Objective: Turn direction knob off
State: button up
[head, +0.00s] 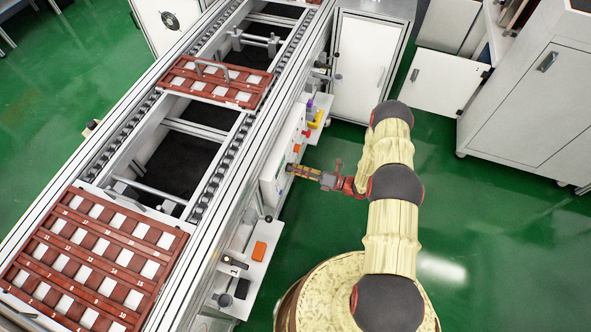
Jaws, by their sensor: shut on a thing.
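The control box (272,183) is a white panel on the right side of the conveyor, seen at a steep angle. My gripper (290,168) reaches it from the right, with its fingertips right at the panel's face. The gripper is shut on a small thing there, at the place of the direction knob. The knob itself is hidden by the fingertips, so its turned position cannot be told. A small red button (297,148) shows on the panel just above the gripper.
Red numbered trays (176,240) lie on the conveyor (215,195). A side shelf below the panel holds an orange block (260,251). Yellow and purple items (316,118) sit above. A white cabinet (362,65) stands behind. Green floor (480,215) to the right is clear.

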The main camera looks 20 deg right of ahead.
jog(key=shift+n, duration=0.3)
jog(key=shift+n+b, duration=0.8)
jog(key=shift+n, duration=3.3)
jog(key=o, duration=1.1)
jog(key=shift+c, duration=0.2)
jog(key=shift+o, duration=0.4)
jog(key=v, duration=1.2)
